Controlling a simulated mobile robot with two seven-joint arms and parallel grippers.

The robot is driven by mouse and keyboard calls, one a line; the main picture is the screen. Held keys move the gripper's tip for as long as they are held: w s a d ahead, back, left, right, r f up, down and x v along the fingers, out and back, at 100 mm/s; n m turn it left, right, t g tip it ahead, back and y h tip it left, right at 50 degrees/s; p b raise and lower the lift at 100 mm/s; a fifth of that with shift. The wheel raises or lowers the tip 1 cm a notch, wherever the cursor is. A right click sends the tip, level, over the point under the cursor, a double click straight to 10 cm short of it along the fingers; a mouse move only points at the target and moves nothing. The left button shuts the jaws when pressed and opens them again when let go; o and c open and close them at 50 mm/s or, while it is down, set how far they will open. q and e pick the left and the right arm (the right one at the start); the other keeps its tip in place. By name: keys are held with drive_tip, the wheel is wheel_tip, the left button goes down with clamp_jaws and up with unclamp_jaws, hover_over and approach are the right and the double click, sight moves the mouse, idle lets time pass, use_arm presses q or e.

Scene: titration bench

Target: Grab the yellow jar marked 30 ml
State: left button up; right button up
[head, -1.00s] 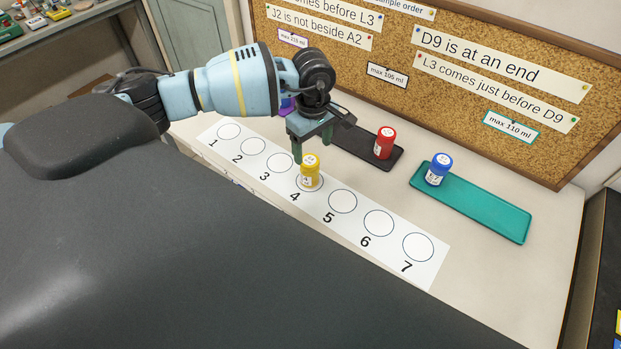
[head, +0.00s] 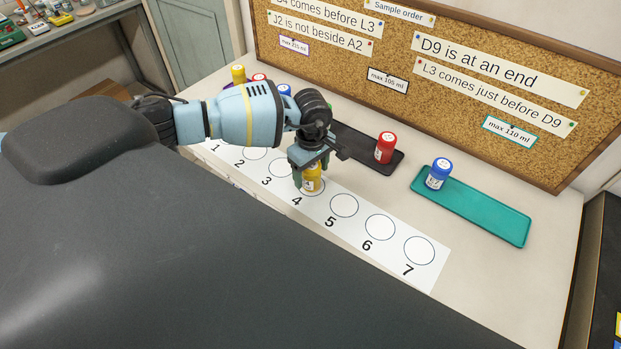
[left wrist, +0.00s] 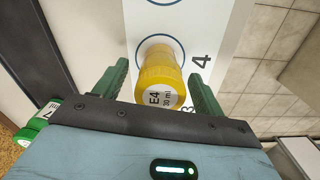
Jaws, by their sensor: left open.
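The yellow jar (head: 312,180) stands on circle 4 of the white numbered strip (head: 359,228). In the left wrist view the yellow jar (left wrist: 160,80) shows its label, E4 30 ml. My left gripper (head: 311,177) is open around it. In the left wrist view the green fingers of my left gripper (left wrist: 160,88) stand on either side of the jar, with a gap at each side. The jar's upper part is partly hidden by the gripper in the head view. My right gripper is not in view.
A red jar (head: 385,147) stands on the dark tray (head: 352,143), a blue jar (head: 439,173) on the teal tray (head: 487,213). Several jars, one yellow (head: 238,74), stand behind my left arm. A cork board (head: 450,60) stands along the back. Circles 5 to 7 are empty.

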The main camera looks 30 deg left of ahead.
use_arm(q)
drive_tip(key=shift+f, duration=0.3)
drive_tip(key=c, duration=1.1)
drive_tip(key=shift+o, duration=0.2)
drive_tip(key=shift+r, duration=0.1)
drive_tip(key=shift+r, duration=0.4)
drive_tip(key=r, duration=0.1)
drive_tip(key=s+r, duration=0.1)
drive_tip(key=shift+a+r, duration=0.25)
drive_tip(key=shift+r, duration=0.1)
drive_tip(key=s+a+r, duration=0.1)
drive_tip(key=s+a, duration=0.5)
drive_tip(key=s, duration=0.7)
drive_tip(key=shift+s+a+r, duration=0.15)
drive_tip(key=shift+s+r, duration=0.05)
drive_tip(key=shift+s, duration=0.05)
